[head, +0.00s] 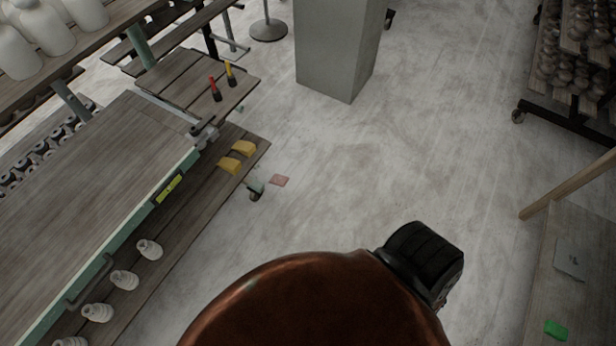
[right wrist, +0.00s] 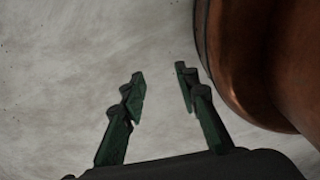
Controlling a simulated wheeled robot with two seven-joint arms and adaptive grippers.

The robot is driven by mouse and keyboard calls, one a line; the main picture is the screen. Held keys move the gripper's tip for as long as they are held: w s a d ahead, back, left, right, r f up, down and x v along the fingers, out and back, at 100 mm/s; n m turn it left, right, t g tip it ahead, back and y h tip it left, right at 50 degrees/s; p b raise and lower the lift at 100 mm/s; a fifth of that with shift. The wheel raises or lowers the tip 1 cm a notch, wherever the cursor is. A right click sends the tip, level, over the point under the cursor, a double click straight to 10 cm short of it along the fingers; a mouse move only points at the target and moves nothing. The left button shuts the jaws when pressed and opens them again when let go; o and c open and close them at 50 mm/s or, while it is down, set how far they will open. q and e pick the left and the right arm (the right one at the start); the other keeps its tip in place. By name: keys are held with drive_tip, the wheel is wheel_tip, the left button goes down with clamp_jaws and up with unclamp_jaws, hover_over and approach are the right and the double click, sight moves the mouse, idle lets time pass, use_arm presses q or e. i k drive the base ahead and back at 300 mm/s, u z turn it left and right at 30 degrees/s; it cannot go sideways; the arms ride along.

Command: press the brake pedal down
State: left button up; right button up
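A small grey-green pedal (head: 255,184) sticks out at the near right corner of the long wooden cart (head: 190,200), just above a caster wheel (head: 256,196) on the floor. It is small here, and I cannot tell whether it is up or down. My right gripper (right wrist: 160,78) shows in the right wrist view with its two green fingers apart and nothing between them, over bare pale floor. The pedal is not in that view. Neither gripper's fingers show in the head view, so the left gripper is out of sight.
Yellow blocks (head: 230,165) and white ribbed pieces (head: 123,280) sit on the cart's lower shelf. A grey pillar (head: 335,50) stands behind. A rack (head: 580,110) stands at right. The middle floor is clear.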

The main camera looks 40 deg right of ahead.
sight(278, 180)
drive_tip(key=z, duration=1.05)
drive_tip(key=k, duration=0.5)
drive_tip(key=z, duration=1.25)
drive_tip(key=i, duration=1.05)
drive_tip(key=u, duration=2.2)
